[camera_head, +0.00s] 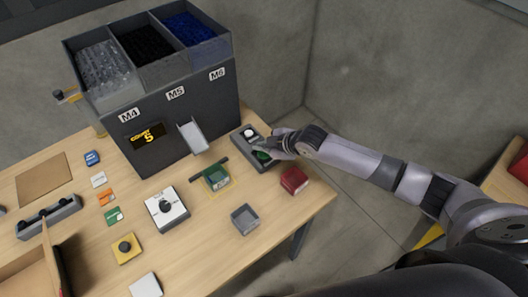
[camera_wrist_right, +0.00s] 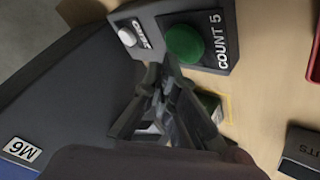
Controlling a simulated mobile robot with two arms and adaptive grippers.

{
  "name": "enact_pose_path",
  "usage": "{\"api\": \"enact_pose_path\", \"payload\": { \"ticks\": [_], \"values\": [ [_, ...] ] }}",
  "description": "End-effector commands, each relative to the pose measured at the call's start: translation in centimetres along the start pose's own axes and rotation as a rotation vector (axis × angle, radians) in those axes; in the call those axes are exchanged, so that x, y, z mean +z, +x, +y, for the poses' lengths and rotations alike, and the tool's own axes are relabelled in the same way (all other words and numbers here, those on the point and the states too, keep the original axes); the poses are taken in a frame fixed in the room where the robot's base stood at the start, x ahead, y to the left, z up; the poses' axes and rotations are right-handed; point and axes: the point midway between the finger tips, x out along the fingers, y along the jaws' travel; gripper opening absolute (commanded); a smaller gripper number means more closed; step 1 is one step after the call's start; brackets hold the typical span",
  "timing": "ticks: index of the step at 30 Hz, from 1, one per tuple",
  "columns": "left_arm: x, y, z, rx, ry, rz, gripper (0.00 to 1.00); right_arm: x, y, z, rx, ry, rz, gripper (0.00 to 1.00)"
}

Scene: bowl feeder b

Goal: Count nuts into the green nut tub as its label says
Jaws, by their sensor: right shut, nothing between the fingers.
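The green nut tub (camera_head: 215,178) stands on the table in a yellow outline in front of the feeder chute (camera_head: 192,135). It shows partly behind my fingers in the wrist view (camera_wrist_right: 214,108); its label is not readable. The feeder's display (camera_head: 148,136) shows a yellow "5". The button box (camera_head: 244,139) has a white button (camera_wrist_right: 127,36) and a green button (camera_wrist_right: 185,43) labelled "COUNT 5". My right gripper (camera_head: 273,150) is shut and empty, close to the green button; contact cannot be told. My left gripper is not in view.
The dark feeder (camera_head: 187,107) carries bins marked M4, M5 and M6. A white dial box (camera_head: 152,207), a grey tub (camera_head: 245,219), a red box (camera_head: 295,181) and a yellow button box (camera_head: 118,254) stand apart on the table. Small coloured cards lie at left.

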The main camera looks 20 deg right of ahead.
Motion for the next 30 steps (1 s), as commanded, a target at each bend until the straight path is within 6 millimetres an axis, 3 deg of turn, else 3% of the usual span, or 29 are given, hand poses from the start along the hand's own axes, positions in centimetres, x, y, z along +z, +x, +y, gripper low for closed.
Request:
{"api": "enact_pose_path", "payload": {
  "ticks": [30],
  "values": [
    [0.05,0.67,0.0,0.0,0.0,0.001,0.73,0.63,0.88,-0.69,-0.001,0.0,0.0,0.0]
  ]
}}
